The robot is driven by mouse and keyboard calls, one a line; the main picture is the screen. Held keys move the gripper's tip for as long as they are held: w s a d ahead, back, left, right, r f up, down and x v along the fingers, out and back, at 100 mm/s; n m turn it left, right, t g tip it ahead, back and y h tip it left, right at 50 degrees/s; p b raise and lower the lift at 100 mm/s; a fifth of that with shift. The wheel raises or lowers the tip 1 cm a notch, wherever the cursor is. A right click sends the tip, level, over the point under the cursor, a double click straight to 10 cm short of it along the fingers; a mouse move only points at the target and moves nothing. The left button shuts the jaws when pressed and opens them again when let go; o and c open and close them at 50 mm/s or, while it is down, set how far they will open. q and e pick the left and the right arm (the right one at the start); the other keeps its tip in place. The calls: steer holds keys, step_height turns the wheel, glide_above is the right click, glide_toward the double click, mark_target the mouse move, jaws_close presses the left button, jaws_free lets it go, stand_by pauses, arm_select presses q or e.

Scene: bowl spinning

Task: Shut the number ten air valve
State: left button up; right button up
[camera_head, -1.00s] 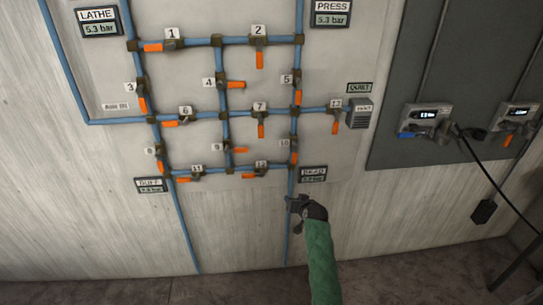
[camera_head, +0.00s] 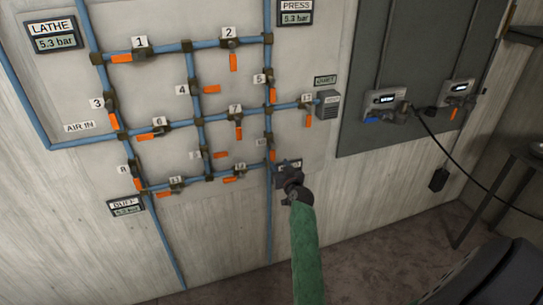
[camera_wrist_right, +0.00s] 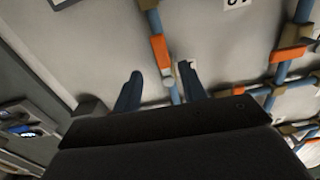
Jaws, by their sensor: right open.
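The number ten valve has an orange handle (camera_head: 272,156) in line with the vertical blue pipe on the right of the grid. Its label (camera_head: 261,143) is dim in the head view. My right gripper (camera_head: 285,174) is just below and right of this valve, over part of the lower right display. In the right wrist view, my open gripper (camera_wrist_right: 160,86) has one finger on each side of the pipe, and the orange handle (camera_wrist_right: 159,49) shows just beyond the fingertips. The right finger partly hides a white label. Contact cannot be told. My left gripper is not in view.
Valve 5 (camera_head: 271,94) sits above on the same pipe, and valve 12 (camera_head: 235,179) is to the lower left. A grey muffler box (camera_head: 328,103) is at the upper right. A dark panel with two devices and a hanging cable (camera_head: 452,150) is further right.

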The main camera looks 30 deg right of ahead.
mark_target(273, 155)
steer(key=p+x, duration=0.2)
steer(key=x, duration=0.4)
steer(key=shift+w+r+p, duration=0.15)
steer(key=shift+w+p, duration=0.05)
steer(key=shift+p, duration=0.15)
steer(key=shift+w+d, duration=0.15)
steer(key=shift+w, duration=0.55)
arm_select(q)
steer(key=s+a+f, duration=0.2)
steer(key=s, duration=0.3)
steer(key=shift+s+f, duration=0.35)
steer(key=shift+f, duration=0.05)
arm_select(e)
steer(key=shift+n, duration=0.3)
jaws_close()
